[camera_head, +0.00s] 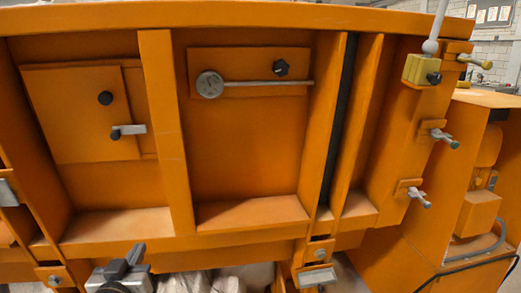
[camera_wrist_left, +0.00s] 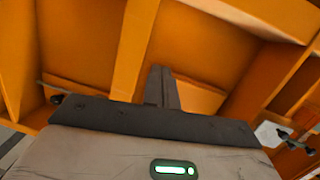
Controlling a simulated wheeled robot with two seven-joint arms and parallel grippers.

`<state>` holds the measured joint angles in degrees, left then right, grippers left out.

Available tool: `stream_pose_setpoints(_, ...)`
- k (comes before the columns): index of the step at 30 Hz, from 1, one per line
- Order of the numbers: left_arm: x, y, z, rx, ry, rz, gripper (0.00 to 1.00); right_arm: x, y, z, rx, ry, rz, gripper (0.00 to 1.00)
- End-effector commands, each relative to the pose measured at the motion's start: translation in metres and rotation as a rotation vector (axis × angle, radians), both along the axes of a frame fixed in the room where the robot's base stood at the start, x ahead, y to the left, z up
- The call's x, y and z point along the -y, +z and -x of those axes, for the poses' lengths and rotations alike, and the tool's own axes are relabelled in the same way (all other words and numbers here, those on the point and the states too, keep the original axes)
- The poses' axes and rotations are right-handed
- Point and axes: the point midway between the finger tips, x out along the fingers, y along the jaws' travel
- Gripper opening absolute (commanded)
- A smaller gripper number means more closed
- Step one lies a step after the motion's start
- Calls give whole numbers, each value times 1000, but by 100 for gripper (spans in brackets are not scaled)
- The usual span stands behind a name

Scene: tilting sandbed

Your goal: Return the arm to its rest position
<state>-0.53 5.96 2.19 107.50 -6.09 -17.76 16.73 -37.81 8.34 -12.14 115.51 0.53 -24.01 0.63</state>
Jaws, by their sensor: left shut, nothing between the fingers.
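My left gripper (camera_head: 127,262) shows at the bottom left of the head view, in front of the lower edge of the orange sandbed frame (camera_head: 185,130). Its dark fingers are together with nothing between them. In the left wrist view the shut fingers (camera_wrist_left: 163,85) point toward the orange ribs and panels. I cannot tell the exact gap between the fingers and the frame. My right gripper is in neither view.
The orange frame carries a round grey disc with a rod (camera_head: 209,85), black knobs (camera_head: 105,98) and a small grey lever (camera_head: 132,130). Several handles (camera_head: 440,135) stick out at the right. An orange machine housing (camera_head: 480,200) stands beyond them.

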Motion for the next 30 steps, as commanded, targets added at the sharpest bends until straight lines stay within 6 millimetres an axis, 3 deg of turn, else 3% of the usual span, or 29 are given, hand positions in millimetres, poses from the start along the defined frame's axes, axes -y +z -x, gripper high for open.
stream_pose_setpoints(1,14,-35,21,-82,-33,-21,0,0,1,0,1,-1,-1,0)
stream_pose_setpoints(6,60,-126,101,-324,-154,-77,0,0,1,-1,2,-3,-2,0)
stream_pose_setpoints(9,84,-165,151,-447,-224,-95,0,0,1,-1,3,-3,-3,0)
stream_pose_setpoints(12,103,-191,193,-540,-283,-102,0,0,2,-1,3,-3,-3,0)
stream_pose_setpoints(15,115,-204,223,-602,-321,-105,0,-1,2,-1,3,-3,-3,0)
stream_pose_setpoints(18,121,-210,237,-630,-343,-105,0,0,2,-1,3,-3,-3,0)
stream_pose_setpoints(30,122,-212,240,-636,-346,-106,0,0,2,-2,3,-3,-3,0)
